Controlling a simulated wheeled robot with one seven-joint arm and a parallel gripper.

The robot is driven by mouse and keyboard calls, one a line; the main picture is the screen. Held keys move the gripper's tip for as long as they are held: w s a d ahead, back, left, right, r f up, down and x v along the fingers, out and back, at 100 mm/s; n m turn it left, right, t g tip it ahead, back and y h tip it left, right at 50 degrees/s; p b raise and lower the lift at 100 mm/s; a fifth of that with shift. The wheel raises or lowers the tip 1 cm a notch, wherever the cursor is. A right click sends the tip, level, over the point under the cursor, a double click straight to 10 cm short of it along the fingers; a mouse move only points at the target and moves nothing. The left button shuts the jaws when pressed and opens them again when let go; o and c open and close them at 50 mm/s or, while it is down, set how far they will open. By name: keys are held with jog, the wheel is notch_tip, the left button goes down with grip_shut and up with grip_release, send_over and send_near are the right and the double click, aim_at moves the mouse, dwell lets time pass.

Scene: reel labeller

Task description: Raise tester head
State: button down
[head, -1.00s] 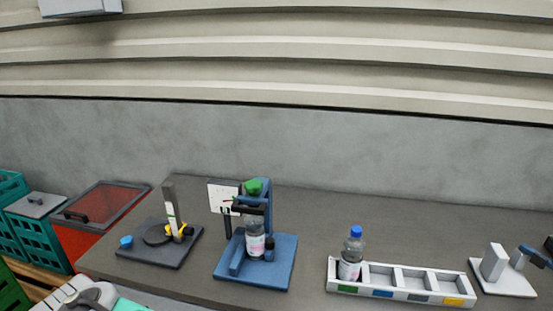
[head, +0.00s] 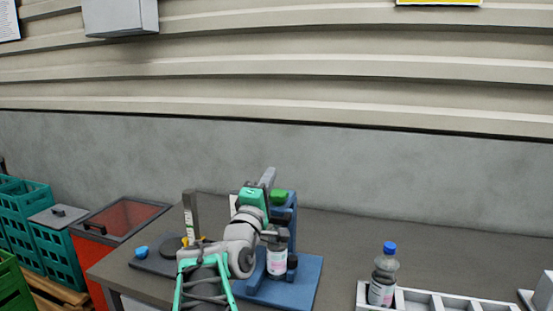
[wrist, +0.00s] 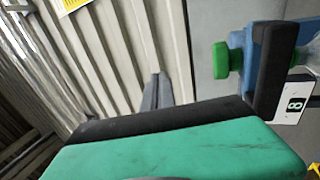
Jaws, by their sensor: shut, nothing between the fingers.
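The blue tester (head: 312,275) stands on the dark table, with a green knob (head: 280,196) at the top of its column. A clear bottle with a pink-and-white label (head: 277,262) stands in it, partly hidden at the top. My gripper (head: 268,174) is shut and empty, its grey fingers beside the tester's top, just left of the green knob. In the wrist view the shut fingers (wrist: 157,80) point away, left of the green knob (wrist: 221,60) and a black bar (wrist: 276,70) on the tester. I cannot tell whether they touch it.
A dark stand (head: 191,215) with an upright post is left of my arm, partly hidden. A white compartment tray (head: 410,301) with a blue-capped bottle (head: 384,272) is at the right. Teal crates (head: 55,255) and a red bin (head: 115,220) stand left of the table.

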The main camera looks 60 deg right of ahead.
jog(key=p+x, duration=0.1)
jog(key=x, duration=0.6)
jog(key=shift+p, duration=0.35)
jog(key=shift+a+f, duration=0.1)
jog(key=shift+f, duration=0.05)
dwell(0.8)
